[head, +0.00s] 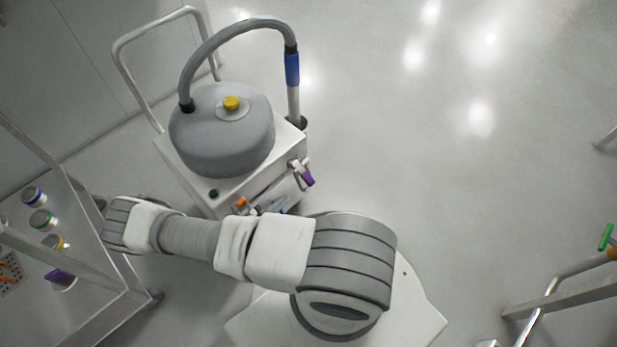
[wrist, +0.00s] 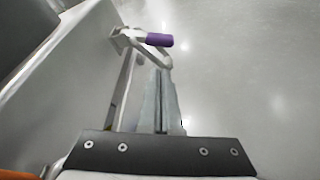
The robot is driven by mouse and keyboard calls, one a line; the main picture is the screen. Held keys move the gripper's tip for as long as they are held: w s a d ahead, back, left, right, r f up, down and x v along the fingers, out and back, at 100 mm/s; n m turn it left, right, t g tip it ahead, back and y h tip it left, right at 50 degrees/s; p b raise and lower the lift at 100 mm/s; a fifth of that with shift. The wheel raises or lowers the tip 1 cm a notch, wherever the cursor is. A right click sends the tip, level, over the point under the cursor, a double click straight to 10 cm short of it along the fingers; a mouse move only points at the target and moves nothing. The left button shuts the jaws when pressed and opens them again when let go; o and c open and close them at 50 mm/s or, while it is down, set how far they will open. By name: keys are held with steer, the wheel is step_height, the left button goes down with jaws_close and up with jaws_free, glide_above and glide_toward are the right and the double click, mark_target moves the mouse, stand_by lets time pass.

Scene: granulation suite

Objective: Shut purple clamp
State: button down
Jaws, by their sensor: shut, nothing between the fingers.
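The purple clamp has a purple grip on a pale metal lever (head: 307,176), mounted at the right end of the front of a white wheeled unit (head: 175,165). In the wrist view the purple clamp (wrist: 159,40) stands out from the unit's white side, its grip pointing right. My gripper (wrist: 161,76) is shut and empty, its fingertips just below the clamp's lever in the picture. I cannot tell if they touch it. In the head view my arm hides most of the gripper.
The unit carries a grey drum with a yellow knob (head: 231,103) and a grey hose (head: 240,28) with a blue sleeve. An orange part (head: 240,203) is on its front. A rack with capped jars (head: 42,219) stands left. Open floor lies right.

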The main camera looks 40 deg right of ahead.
mark_target(302, 190)
steer(key=b+x, duration=0.2)
steer(key=x, duration=0.8)
steer(key=shift+w+d, duration=0.1)
steer(key=shift+d, duration=0.2)
